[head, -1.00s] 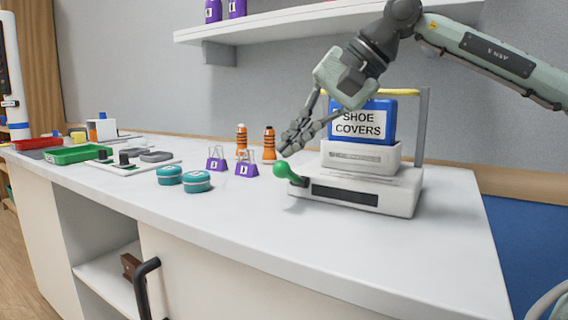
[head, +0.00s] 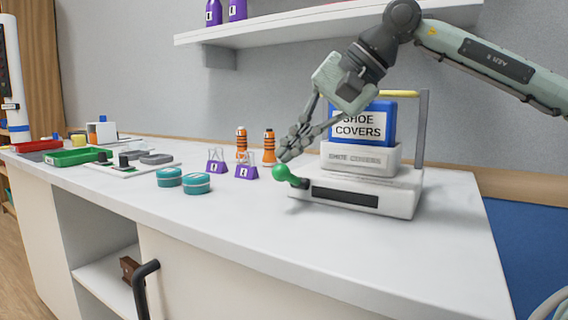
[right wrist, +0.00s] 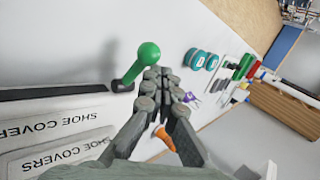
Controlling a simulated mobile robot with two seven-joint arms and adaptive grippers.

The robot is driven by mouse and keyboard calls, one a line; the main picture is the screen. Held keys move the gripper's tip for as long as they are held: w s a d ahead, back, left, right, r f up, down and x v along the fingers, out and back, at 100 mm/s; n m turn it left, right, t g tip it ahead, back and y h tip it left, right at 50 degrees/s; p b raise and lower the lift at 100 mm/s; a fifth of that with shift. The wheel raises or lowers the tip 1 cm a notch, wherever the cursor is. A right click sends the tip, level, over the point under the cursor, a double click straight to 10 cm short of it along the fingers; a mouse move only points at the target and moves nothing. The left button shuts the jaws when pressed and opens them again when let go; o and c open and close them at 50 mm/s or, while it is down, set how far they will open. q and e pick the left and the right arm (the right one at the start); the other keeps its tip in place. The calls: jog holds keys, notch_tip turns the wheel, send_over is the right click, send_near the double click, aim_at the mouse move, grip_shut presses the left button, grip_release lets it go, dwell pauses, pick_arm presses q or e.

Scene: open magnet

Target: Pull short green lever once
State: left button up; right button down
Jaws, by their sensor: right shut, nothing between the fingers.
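The short green lever (head: 283,173) has a round knob and sticks out from the left front of a white machine base (head: 364,200). In the right wrist view the green lever (right wrist: 147,54) stands up just ahead and left of the fingertips. My right gripper (head: 287,153) is shut and empty. Its fingertips are just above and behind the knob in the head view. In the right wrist view the fingers (right wrist: 156,74) lie side by side, close to the lever; I cannot tell whether they touch it. My left gripper is out of view.
A blue "SHOE COVERS" box (head: 376,123) sits in a white holder on the machine, under a yellow-topped frame (head: 398,93). Purple-bottomed flasks (head: 246,171), orange bottles (head: 269,146) and teal tins (head: 196,183) stand left of the lever. The counter's front (head: 300,240) is clear.

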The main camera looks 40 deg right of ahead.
aim_at(287, 166)
jog(key=shift+s+a+f+b, duration=0.15)
jog(key=shift+a+f+b, duration=0.3)
jog(key=shift+f+b, duration=0.3)
jog(key=shift+s+a+f+b, duration=0.1)
jog(key=shift+a+f+b, duration=0.4)
jog(key=shift+f, duration=0.4)
dwell(1.4)
dwell(0.5)
jog(key=shift+w+d+r+p, duration=0.1)
jog(key=shift+d+r+p, duration=0.35)
jog(key=shift+r+p, duration=0.25)
jog(key=shift+w+d+r+p, duration=0.15)
jog(key=shift+d+r+p, duration=0.25)
jog(key=shift+r+p, duration=0.3)
jog(key=shift+w+d+r+p, duration=0.1)
jog(key=shift+d+r+p, duration=0.4)
jog(key=shift+r, duration=0.35)
jog(key=r+p, duration=0.1)
jog(key=d+r+p, duration=0.1)
jog(key=r, duration=0.1)
jog(key=d+r+p, duration=0.1)
jog(key=p, duration=0.1)
jog(key=shift+w+d+r, duration=0.15)
jog(key=shift+w+r, duration=0.05)
jog(key=shift+w, duration=0.15)
